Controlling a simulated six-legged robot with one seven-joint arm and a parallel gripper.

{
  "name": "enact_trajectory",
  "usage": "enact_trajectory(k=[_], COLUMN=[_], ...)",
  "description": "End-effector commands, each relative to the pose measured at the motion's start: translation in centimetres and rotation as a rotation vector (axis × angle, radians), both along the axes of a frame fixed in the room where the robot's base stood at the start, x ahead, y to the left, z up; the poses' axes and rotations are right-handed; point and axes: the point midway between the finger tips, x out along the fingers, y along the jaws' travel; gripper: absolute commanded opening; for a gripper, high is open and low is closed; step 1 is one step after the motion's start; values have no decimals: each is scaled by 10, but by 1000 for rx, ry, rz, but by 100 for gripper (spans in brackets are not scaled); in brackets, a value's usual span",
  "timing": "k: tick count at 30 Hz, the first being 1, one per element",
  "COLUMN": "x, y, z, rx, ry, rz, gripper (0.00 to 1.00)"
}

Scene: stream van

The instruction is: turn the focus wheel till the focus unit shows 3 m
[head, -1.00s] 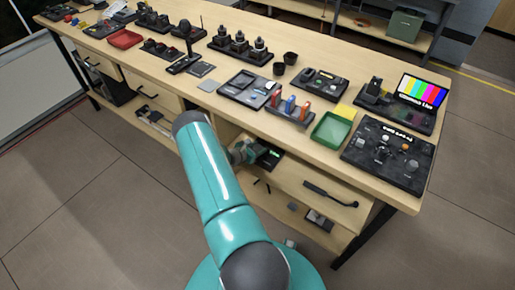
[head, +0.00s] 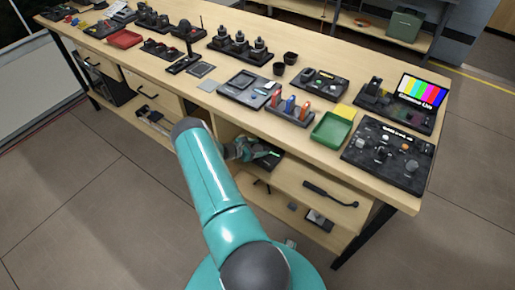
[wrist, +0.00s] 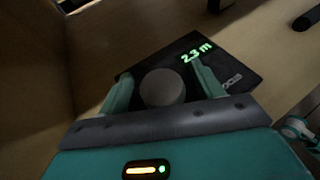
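The focus unit (wrist: 222,83) is a dark box on the open shelf under the bench, with green digits reading 2.3 m. It also shows small in the head view (head: 270,161), partly hidden by my gripper. Its focus wheel (wrist: 162,88) is a round grey knob. My gripper (wrist: 161,72) is over the unit with one finger on each side of the wheel. The fingers are spread, and thin dark gaps seem to separate them from the wheel; contact is hard to judge. In the head view my gripper (head: 238,150) reaches into the shelf.
A wooden panel stands close on the left in the wrist view. The bench top (head: 215,100) overhangs the shelf. A black handled tool (head: 330,194) and a small dark box (head: 319,219) lie on the shelves to the right.

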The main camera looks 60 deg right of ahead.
Motion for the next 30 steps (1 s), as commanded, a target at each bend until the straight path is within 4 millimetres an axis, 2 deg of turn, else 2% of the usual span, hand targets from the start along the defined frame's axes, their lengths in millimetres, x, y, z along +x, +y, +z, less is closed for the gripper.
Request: enact_trajectory(k=[8, 13, 25, 30], x=[1, 9, 52, 66], y=[1, 11, 76, 97], z=[-1, 4, 37, 48], rx=[2, 2, 0, 1], ry=[-1, -1, -1, 0], rz=[1, 4, 4, 2], gripper=[66, 66, 66, 66])
